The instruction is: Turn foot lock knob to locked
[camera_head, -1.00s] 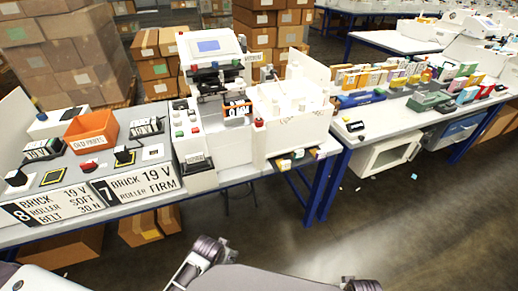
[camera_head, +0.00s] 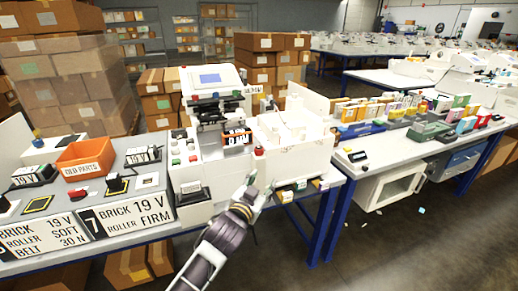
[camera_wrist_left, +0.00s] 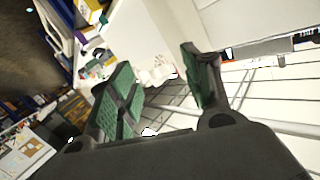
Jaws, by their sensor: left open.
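The white plotter machine (camera_head: 210,130) stands on the table with a small screen on top and several coloured buttons on its front. A white open box (camera_head: 295,145) is at its right. Small dark and yellow parts (camera_head: 300,186) sit low under the box's front edge. I cannot tell which part is the foot lock knob. My left gripper (camera_head: 254,187) is raised in front of the machine, just left of those parts. In the left wrist view its two green-padded fingers (camera_wrist_left: 160,82) are apart with nothing between them. My right gripper is not in view.
The left table holds an orange bin (camera_head: 85,158) and label boards (camera_head: 127,212). The right table holds rows of coloured boxes (camera_head: 385,108), with a white cabinet (camera_head: 390,185) below. Stacked cartons (camera_head: 65,75) stand behind.

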